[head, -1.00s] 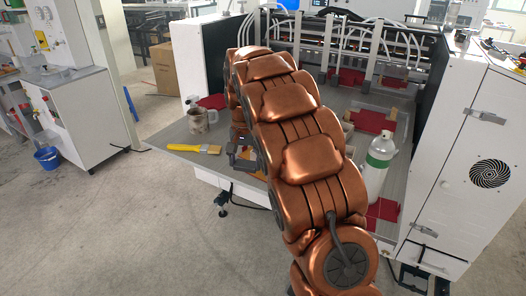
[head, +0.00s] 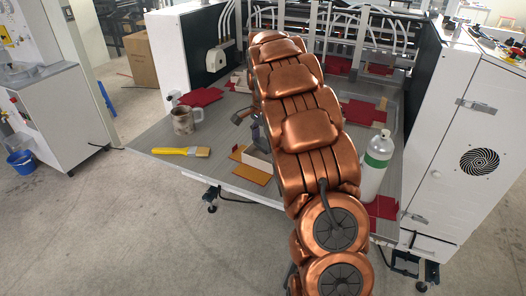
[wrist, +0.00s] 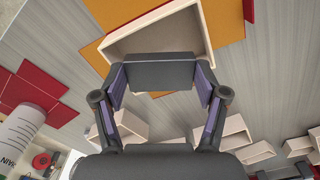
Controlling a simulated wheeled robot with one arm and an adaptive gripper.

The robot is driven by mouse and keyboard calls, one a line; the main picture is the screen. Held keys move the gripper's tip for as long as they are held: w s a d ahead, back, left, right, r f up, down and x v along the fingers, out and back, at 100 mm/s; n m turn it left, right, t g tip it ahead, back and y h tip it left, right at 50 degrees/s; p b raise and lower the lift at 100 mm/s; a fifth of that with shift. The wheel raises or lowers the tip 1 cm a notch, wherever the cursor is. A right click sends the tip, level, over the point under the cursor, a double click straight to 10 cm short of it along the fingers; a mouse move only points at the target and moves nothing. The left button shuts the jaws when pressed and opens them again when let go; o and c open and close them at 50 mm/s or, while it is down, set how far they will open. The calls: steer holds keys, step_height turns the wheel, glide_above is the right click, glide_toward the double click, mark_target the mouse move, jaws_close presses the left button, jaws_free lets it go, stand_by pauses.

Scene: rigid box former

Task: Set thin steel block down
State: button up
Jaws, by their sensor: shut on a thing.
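My gripper (wrist: 160,84) is shut on the thin steel block (wrist: 158,68), a dark grey flat piece held crosswise between its two fingers in the wrist view. Past the block is a cream open-topped box (wrist: 165,38) on an orange card (wrist: 97,58). The block overlaps the box's near side in the picture; I cannot tell whether they touch. In the head view the box (head: 257,158) lies near the table's front edge. My gripper (head: 257,132) shows only partly there, and my copper arm hides the block.
A mug (head: 186,120) and a yellow-handled brush (head: 181,152) are on the table (head: 150,138) to the left. A white bottle with a green band (head: 376,160) stands right of my arm. Red cards (head: 362,112) lie around. Several small cream boxes (wrist: 232,130) show in the wrist view.

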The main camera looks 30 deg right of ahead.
mark_target(263, 143)
steer(key=shift+f+p, duration=0.65)
steer(key=shift+f, duration=1.9)
steer(key=shift+f, duration=0.15)
steer(key=o, duration=1.2)
step_height(263, 143, up, 11)
steer(key=b, duration=0.3)
steer(key=shift+r, duration=0.65)
